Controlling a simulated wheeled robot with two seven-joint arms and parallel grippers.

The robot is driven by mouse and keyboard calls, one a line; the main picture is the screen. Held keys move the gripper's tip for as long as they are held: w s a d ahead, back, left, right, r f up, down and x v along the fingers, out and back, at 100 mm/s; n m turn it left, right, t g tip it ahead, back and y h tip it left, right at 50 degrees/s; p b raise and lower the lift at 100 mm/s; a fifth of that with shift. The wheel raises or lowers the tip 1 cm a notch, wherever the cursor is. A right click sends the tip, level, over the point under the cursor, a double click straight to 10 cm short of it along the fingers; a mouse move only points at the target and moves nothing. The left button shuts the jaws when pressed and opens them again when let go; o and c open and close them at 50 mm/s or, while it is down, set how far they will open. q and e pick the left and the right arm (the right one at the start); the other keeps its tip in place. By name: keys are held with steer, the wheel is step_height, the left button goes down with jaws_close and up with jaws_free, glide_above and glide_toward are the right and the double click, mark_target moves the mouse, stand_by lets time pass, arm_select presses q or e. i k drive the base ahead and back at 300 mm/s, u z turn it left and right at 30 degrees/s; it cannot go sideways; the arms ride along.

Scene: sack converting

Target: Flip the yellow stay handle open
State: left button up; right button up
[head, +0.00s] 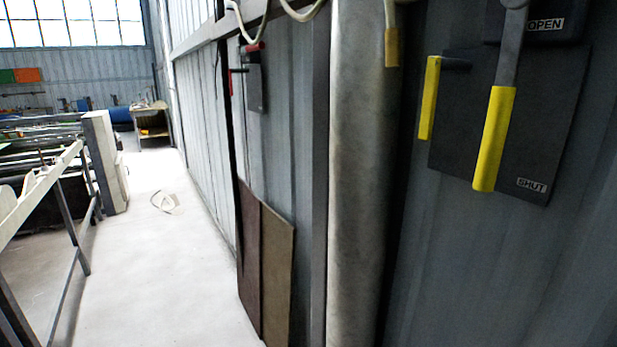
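A dark plate (460,110) is on the grey corrugated wall at the right. A grey lever with a yellow grip (494,138) hangs down across it, its lower end beside a "SHUT" label (532,185). An "OPEN" label (546,25) is on a dark block at the top, near the lever's upper end. A second yellow bar (429,98) stands nearly upright at the plate's left edge, beside a short dark rod. I cannot tell which yellow part is the stay handle. Neither gripper is in view.
A thick grey column (357,180) stands left of the plate. Beyond it are a dark box (256,80) with red parts and two leaning boards (275,270). A pale floor aisle (165,270) is mostly clear, with a railing (50,180) on its left.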

mark_target(501, 102)
steer(key=z, duration=2.2)
steer(key=k, duration=0.45)
steer(key=u, duration=0.2)
